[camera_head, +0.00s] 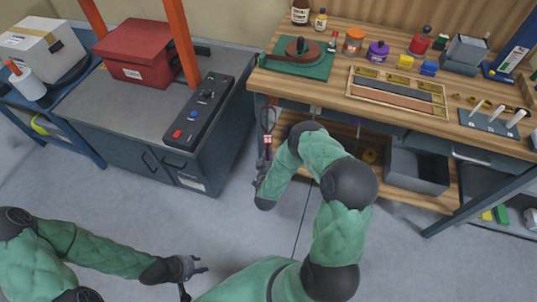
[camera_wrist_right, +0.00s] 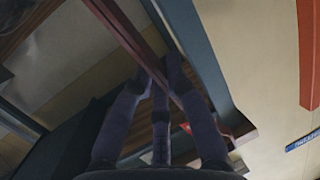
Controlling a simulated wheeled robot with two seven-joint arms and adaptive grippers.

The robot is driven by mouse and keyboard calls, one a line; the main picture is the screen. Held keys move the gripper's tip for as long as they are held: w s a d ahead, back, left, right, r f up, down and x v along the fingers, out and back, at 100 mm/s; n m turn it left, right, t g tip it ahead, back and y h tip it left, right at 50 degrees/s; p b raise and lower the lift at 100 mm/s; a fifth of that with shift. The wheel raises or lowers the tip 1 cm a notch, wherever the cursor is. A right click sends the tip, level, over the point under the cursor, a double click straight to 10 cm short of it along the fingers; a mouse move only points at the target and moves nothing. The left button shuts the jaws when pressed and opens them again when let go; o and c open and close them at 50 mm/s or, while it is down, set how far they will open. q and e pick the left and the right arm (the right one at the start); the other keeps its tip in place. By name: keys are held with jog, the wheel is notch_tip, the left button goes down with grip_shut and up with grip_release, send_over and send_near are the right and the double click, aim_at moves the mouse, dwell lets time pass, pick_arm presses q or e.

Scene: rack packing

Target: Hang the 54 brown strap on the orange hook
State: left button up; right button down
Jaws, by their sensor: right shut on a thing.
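The brown strap (camera_wrist_right: 125,30) runs diagonally between the fingers of my right gripper (camera_wrist_right: 160,75) in the right wrist view. That gripper is shut on it. In the head view my right gripper (camera_head: 264,165) is beside the left end of the wooden bench, below its top. A dark hanging piece with a small red and white tag (camera_head: 267,139) shows just above the fingers. I cannot clearly make out the orange hook or read a number on the strap. My left gripper (camera_head: 190,272) is open and empty over the floor at the bottom.
The wooden bench (camera_head: 330,95) carries a green mat, jars and trays. A blue bench leg stands close to the strap in the wrist view. A grey bin (camera_head: 418,172) sits on the lower shelf. A grey cabinet (camera_head: 150,110) with a red box (camera_head: 140,52) stands left, across open floor.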

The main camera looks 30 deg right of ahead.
dwell(0.3)
jog(key=c, duration=1.2)
grip_release()
jog(key=shift+o, duration=0.2)
jog(key=v, duration=1.2)
